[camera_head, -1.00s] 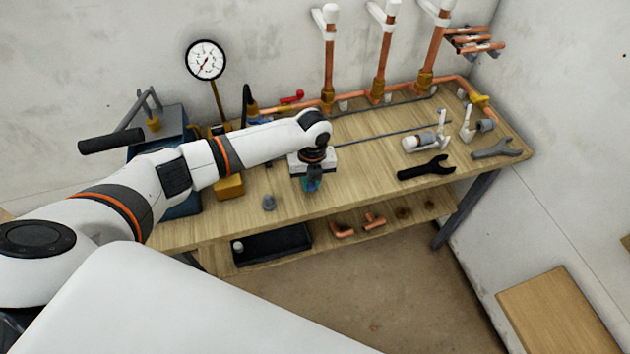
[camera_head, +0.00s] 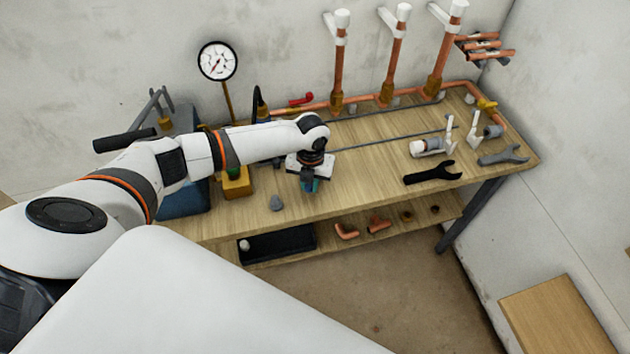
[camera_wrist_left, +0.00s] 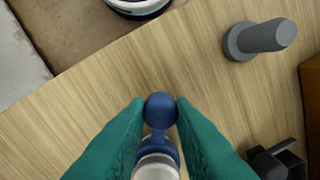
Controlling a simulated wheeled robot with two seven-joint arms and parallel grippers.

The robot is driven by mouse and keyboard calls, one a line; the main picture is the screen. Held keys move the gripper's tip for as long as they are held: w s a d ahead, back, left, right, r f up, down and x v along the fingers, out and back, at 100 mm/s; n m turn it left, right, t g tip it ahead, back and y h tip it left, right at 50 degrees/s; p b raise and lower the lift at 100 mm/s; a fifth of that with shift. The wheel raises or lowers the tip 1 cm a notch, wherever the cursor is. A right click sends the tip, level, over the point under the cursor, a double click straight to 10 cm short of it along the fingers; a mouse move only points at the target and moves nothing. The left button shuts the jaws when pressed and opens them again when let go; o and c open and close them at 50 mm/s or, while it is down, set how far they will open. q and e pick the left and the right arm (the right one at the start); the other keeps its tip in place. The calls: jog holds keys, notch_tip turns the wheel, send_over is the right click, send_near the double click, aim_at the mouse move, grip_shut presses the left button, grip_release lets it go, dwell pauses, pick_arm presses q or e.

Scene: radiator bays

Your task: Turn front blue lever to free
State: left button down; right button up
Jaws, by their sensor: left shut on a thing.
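In the left wrist view, a blue lever (camera_wrist_left: 160,110) with a round knob stands between the two teal fingers of my left gripper (camera_wrist_left: 160,101). Both fingertips touch the knob's sides, and the gripper is shut on it. Below the knob is a white body with a blue ring (camera_wrist_left: 157,158), partly hidden by the fingers. In the head view, my left gripper (camera_head: 309,185) is over the front part of the workbench (camera_head: 365,178) and hides the lever. My right gripper is not in view.
A grey peg (camera_wrist_left: 262,39) stands near the fingers. A yellow block (camera_head: 237,186) is left of the gripper. A pressure gauge (camera_head: 218,62) and upright copper pipes (camera_head: 395,65) line the back. Bench between is clear.

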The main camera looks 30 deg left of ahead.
pick_arm(q)
jog(key=shift+r, duration=0.1)
dwell(0.4)
jog(key=c, duration=1.3)
grip_release()
jog(key=shift+o, duration=0.2)
notch_tip(320, 180, up, 12)
jog(key=p, duration=1)
jog(key=shift+d, duration=0.15)
